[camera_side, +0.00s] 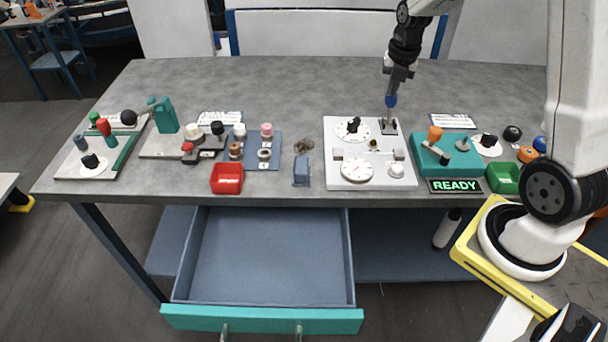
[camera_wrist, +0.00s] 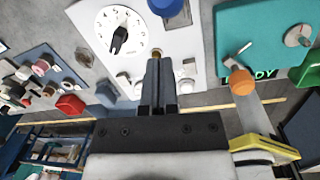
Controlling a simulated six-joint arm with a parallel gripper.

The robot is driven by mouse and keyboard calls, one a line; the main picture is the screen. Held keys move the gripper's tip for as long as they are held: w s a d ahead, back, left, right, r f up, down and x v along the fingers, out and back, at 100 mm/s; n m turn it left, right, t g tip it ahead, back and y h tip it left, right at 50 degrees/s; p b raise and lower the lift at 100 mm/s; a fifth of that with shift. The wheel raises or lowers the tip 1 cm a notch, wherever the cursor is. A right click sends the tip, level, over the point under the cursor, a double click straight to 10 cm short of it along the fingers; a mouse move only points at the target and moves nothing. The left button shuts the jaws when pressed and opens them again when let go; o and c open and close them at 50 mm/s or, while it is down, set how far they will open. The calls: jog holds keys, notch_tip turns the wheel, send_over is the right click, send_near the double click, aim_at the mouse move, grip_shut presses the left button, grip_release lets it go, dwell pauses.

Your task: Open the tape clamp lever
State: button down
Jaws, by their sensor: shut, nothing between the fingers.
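A lever with a blue knob (camera_side: 391,101) stands roughly upright on a dark base (camera_side: 389,127) at the back right of the white dial panel (camera_side: 340,180). No label shows that it is the tape clamp lever. The blue knob also shows large at the top edge in the wrist view (camera_wrist: 169,6). My gripper (camera_side: 392,86) is above the panel, close to the knob.
A teal box (camera_side: 455,148) with an orange knob (camera_side: 435,133) is right of the panel, by a lit READY sign (camera_side: 455,186). A blue-grey block (camera_side: 301,171) and red bin (camera_side: 227,178) are left. An open drawer (camera_side: 265,255) juts out in front. The table's back is clear.

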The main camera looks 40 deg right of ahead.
jog(key=w+d+r, duration=0.3)
jog(key=d+r, duration=0.1)
jog(key=r, duration=0.1)
jog(key=shift+w+d+r, duration=0.25)
jog(key=shift+w+r, duration=0.1)
jog(key=shift+w, duration=0.05)
dwell(0.3)
jog(key=s+a+f+m, duration=0.2)
jog(key=s+a+m, duration=0.2)
jog(key=a+m, duration=0.3)
jog(key=s+a+f+m+t, duration=0.1)
jog(key=s+a+f+m, duration=0.2)
jog(key=s+a+m, duration=0.2)
jog(key=s+a+f+m, duration=0.3)
jog(key=s+a+m, duration=0.1)
jog(key=a+m, duration=0.6)
jog(key=m, duration=0.3)
jog(key=shift+s+a+t, duration=0.3)
jog(key=shift+s, duration=0.1)
